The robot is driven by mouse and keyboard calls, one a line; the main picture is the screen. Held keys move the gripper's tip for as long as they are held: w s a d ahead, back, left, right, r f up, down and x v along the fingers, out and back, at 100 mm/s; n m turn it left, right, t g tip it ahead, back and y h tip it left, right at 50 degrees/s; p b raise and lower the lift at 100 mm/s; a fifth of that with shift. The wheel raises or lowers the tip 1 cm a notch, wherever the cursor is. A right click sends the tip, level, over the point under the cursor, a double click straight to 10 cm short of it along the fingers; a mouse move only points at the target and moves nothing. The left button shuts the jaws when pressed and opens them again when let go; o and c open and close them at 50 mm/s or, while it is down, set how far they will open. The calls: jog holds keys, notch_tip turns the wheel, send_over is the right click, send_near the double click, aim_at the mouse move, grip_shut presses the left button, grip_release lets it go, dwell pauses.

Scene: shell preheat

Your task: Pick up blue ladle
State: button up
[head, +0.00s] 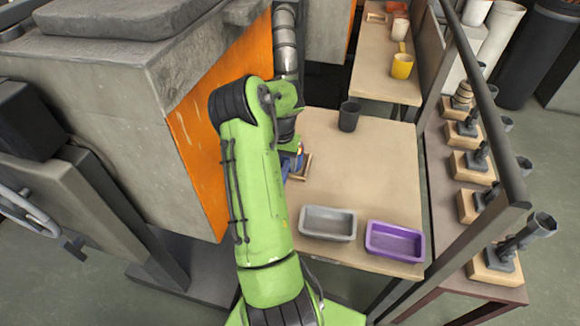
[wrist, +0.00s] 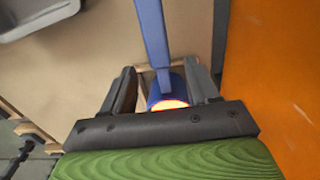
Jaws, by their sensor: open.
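The blue ladle (head: 298,163) shows in part beside the orange panel in the head view, low at my gripper (head: 291,149). In the wrist view the ladle's blue handle (wrist: 152,30) runs up from its bowl (wrist: 158,101). The bowl has a bright orange glow inside. My gripper (wrist: 160,72) is open, with one dark finger on each side of the ladle. I cannot tell whether either finger touches it. A wooden frame (head: 304,169) lies by the ladle on the table. My arm hides much of this spot in the head view.
A grey tray (head: 328,236) and a purple tray (head: 395,254) stand at the table's near edge. A dark cup (head: 349,117) stands farther back. The orange panel (head: 200,145) is close on the left. The table's middle (head: 370,170) is clear. A yellow ladle (head: 402,67) stands on the far table.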

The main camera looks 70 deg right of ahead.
aim_at(283, 172)
notch_tip(283, 172, down, 5)
jog(key=shift+d+r+b, duration=0.1)
jog(key=shift+b, duration=0.8)
jog(key=shift+r, duration=0.15)
jog(key=shift+c, duration=0.9)
grip_shut()
